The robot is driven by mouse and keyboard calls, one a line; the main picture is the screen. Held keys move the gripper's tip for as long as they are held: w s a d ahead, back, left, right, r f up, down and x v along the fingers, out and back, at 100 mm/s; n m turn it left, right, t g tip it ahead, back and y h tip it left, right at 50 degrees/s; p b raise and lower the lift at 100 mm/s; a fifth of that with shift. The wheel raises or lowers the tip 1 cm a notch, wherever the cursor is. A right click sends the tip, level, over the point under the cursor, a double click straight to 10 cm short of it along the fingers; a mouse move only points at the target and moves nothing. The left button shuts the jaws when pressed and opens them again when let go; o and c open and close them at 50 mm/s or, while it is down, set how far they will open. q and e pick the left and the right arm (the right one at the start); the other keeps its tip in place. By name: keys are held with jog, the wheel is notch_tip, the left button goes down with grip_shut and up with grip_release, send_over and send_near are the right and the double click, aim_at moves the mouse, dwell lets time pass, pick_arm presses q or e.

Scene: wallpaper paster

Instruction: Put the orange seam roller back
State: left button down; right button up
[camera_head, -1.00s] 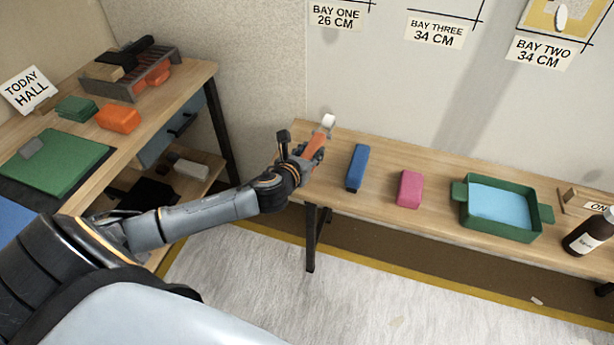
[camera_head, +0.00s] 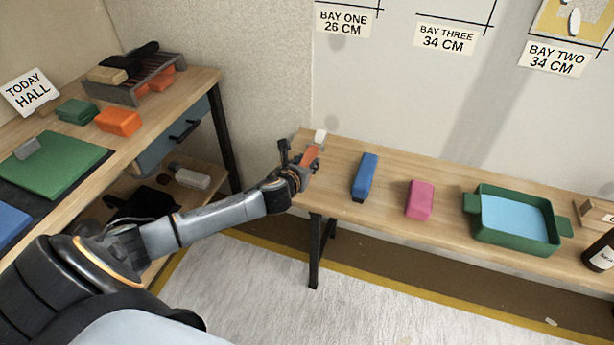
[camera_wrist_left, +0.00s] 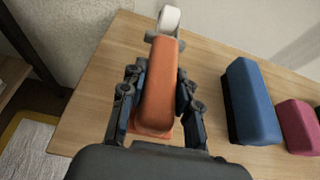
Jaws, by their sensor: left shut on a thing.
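The orange seam roller (camera_head: 310,157) has an orange body and a small white wheel (camera_head: 320,136). My left gripper (camera_head: 299,172) is shut on its orange body at the left end of the wall bench (camera_head: 345,146). In the left wrist view the seam roller (camera_wrist_left: 158,88) lies between the two fingers of the gripper (camera_wrist_left: 155,100), wheel pointing away from the wrist. It is over the bench top; I cannot tell whether it touches the wood. My right gripper is not in view.
A blue block (camera_head: 365,177), a pink block (camera_head: 419,200) and a green tray (camera_head: 477,222) stand to the right on the bench.

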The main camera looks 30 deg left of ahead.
pick_arm(q)
notch_tip(320, 180, down, 4)
jog(key=shift+r+b, duration=0.25)
jog(key=shift+b, duration=0.4)
jog(key=shift+f, duration=0.1)
jog(key=shift+f+p, duration=0.3)
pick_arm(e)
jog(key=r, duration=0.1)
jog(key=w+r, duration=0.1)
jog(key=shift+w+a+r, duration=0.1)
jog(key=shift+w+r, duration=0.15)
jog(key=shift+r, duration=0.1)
pick_arm(q)
jog(key=shift+f, duration=0.2)
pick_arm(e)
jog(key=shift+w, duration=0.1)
pick_arm(q)
jog(key=c, duration=1)
grip_release()
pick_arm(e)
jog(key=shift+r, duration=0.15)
